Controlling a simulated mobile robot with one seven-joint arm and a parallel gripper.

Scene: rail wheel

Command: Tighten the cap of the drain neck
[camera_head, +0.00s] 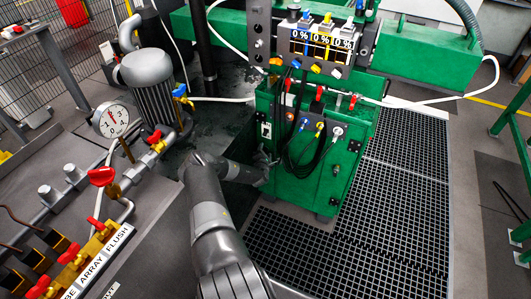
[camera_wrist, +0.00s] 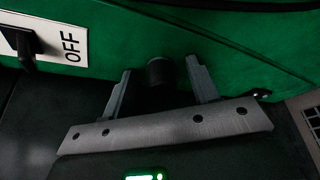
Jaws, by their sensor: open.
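A dark, short cylinder that looks like the drain neck's cap (camera_wrist: 160,72) sticks out from the lower part of a green machine wall in the wrist view. My gripper (camera_wrist: 160,86) has its two grey fingers apart, one on each side of the cap. Whether either finger touches it I cannot tell; small gaps seem to show. The neck behind the cap is hidden. In the head view my gripper (camera_head: 266,163) is at the left side of the green cabinet (camera_head: 318,172); the cap is not visible there.
A switch with an OFF label (camera_wrist: 40,45) is on the green wall left of my gripper. The cabinet front has valves and black hoses (camera_head: 297,150). A pump (camera_head: 150,80), a pressure gauge (camera_head: 113,121) and valve bench stand left of my arm. Grating (camera_head: 375,220) lies at right.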

